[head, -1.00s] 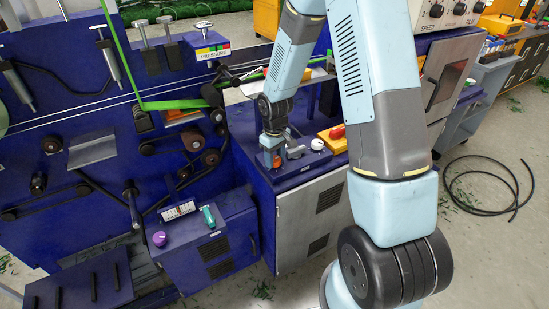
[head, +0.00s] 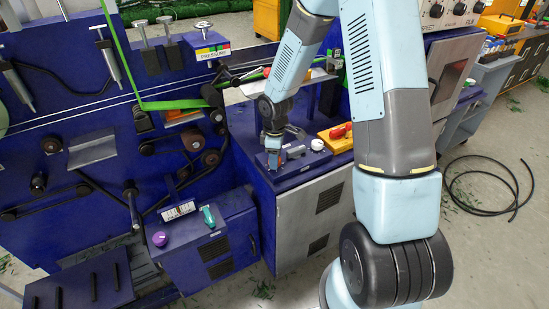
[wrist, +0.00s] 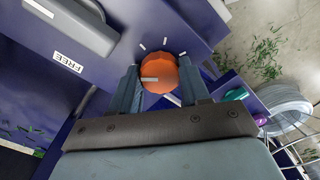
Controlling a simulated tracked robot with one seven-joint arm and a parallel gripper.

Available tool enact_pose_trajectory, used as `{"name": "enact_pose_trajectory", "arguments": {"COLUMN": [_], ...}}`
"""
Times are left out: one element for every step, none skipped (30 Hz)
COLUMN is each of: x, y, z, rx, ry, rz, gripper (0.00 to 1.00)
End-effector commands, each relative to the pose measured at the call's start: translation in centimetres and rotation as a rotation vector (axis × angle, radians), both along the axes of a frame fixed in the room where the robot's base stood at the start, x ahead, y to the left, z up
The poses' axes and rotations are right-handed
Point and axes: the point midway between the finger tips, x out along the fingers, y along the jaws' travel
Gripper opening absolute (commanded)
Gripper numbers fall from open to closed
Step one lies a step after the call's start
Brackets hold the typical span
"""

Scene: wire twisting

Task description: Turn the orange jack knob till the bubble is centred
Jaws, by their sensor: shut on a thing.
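The orange jack knob (wrist: 158,72) shows in the wrist view as a round, faceted knob with a pale line on its face. My gripper (wrist: 159,79) is shut on it, one finger on each side. Pale tick marks surround the knob on the blue panel. In the head view my gripper (head: 272,159) points down at the top of the blue cabinet (head: 300,180), and hides most or all of the knob. I cannot make out a bubble in either view.
A label reading FREE (wrist: 68,63) and a grey handle (wrist: 85,25) sit left of the knob. A white round knob (head: 317,144) and a yellow block with a red part (head: 340,133) stand close right of my gripper. A black hose (head: 487,185) lies on the floor.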

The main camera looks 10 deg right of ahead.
Motion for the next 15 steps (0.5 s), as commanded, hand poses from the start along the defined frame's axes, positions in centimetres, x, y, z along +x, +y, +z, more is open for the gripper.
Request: {"name": "enact_pose_trajectory", "arguments": {"x": [0.09, 0.09, 0.09, 0.09, 0.09, 0.09, 0.09, 0.09, 0.09, 0.09, 0.09, 0.09, 0.10, 0.09, 0.09], "y": [0.00, 0.00, 0.00, 0.00, 0.00, 0.00, 0.00, 0.00, -0.01, -0.01, -0.01, -0.01, -0.02, -0.01, -0.01], "z": [0.05, 0.05, 0.05, 0.05, 0.05, 0.05, 0.05, 0.05, 0.05, 0.05, 0.05, 0.05, 0.05, 0.05, 0.04], "rx": [0.000, 0.000, 0.000, 0.000, 0.000, 0.000, 0.000, 0.000, 0.000, 0.000, 0.000, 0.000, 0.000, 0.000, 0.000], "ry": [-0.002, -0.002, -0.002, -0.002, -0.002, -0.002, -0.002, -0.002, -0.002, -0.002, -0.002, -0.002, -0.002, -0.002, -0.002], "rz": [0.004, 0.006, 0.008, 0.009, 0.009, 0.010, 0.010, 0.009, 0.009, 0.009, 0.009, 0.009, 0.008, 0.008, 0.008], "gripper": [0.15, 0.15, 0.15, 0.15, 0.15, 0.15, 0.15, 0.15, 0.15, 0.15, 0.15, 0.15, 0.15, 0.49, 0.53]}}
